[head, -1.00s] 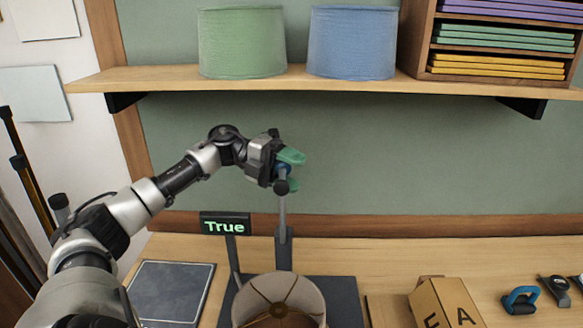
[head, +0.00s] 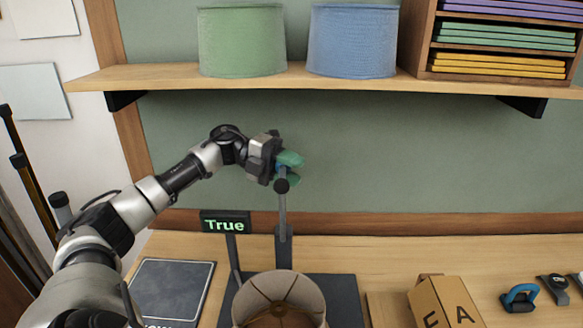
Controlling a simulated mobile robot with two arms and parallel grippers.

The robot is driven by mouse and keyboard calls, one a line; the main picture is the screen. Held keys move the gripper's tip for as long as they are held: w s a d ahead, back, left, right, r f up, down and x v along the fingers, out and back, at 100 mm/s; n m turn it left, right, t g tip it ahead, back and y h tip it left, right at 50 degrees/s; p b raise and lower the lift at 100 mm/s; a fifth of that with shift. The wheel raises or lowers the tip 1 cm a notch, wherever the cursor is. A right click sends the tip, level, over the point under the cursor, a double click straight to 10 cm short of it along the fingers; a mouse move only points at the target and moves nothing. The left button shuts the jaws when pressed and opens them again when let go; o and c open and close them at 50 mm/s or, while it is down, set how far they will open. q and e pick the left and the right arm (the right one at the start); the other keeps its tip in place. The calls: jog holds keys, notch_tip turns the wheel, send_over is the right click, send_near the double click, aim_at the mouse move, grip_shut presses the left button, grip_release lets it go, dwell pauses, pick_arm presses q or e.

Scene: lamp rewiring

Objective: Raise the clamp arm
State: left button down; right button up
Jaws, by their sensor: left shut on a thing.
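The clamp arm (head: 282,212) is a grey lever standing nearly upright on a dark post (head: 284,250) behind the lampshade. It has a dark round knob at its top. My left gripper (head: 284,172), with green fingertips, is shut at the top of the clamp arm, by the knob. The cream lampshade (head: 262,298) with dark ribs stands below, in front of the post, cut off by the bottom edge. My right gripper is not in view.
A sign reading "True" (head: 225,222) stands left of the post. A dark plate (head: 172,290) lies at left. A cardboard box (head: 443,302) and a blue-handled tool (head: 520,298) are at right. A shelf (head: 330,84) with green and blue shades runs above.

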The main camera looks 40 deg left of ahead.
pick_arm(q)
jog(key=shift+w+a+f+n, duration=0.1)
jog(key=shift+w+a+n, duration=0.2)
jog(key=shift+w+a, duration=0.05)
jog(key=c, duration=1.2)
grip_release()
jog(key=o, duration=0.4)
jog(key=shift+w+a+f, duration=0.15)
jog(key=shift+o, duration=0.2)
jog(key=shift+h, duration=0.3)
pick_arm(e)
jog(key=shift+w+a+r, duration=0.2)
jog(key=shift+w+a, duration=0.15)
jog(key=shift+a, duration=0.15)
